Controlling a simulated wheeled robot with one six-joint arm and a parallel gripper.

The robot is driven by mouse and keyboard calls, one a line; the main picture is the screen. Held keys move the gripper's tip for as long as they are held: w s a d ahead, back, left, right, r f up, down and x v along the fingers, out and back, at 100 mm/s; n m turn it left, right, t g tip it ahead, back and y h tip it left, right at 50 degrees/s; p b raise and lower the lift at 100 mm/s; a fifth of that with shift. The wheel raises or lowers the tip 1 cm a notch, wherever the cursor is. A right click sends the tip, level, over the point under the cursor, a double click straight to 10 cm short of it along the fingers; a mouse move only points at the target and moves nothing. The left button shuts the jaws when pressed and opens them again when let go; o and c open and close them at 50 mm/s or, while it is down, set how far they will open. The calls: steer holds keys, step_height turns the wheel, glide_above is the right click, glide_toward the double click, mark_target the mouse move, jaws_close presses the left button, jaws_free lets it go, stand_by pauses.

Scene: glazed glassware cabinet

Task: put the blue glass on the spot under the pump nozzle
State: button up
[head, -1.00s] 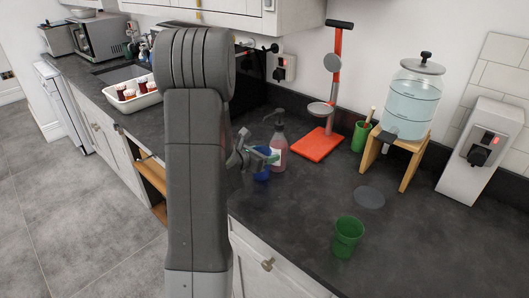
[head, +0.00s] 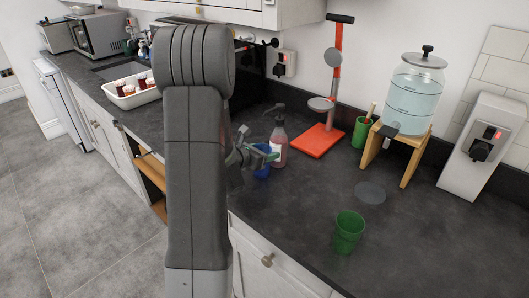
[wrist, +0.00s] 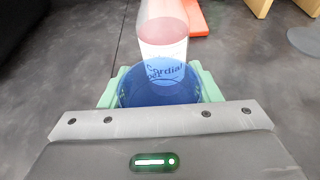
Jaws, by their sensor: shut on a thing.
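The blue glass (head: 262,171) is held in my gripper (head: 263,156), just in front of the pump bottle. In the wrist view the glass (wrist: 158,93) sits between the two green fingers of my gripper (wrist: 158,88), which are shut on it. The pump bottle (head: 279,148) is clear with pink contents and a dark pump head. In the wrist view the bottle (wrist: 163,35) with its "Cordial" label stands right beyond the glass; its nozzle is out of that picture. I cannot make out the spot under the nozzle, nor whether the glass touches the counter.
A red stand (head: 318,141) is behind the bottle. A green glass (head: 348,232) stands near the front edge, with a dark round disc (head: 370,192) behind it. A water dispenser (head: 414,95) on a wooden stand is at right. The counter (head: 300,200) between is clear.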

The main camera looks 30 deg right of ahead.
steer(key=shift+f, duration=0.1)
steer(key=o, duration=1.3)
steer(key=shift+a, duration=0.1)
steer(key=b+v, duration=0.1)
steer(key=v, duration=1.2)
steer(key=shift+s+a+b, duration=0.15)
steer(key=shift+a+b, duration=0.15)
steer(key=shift+a, duration=0.05)
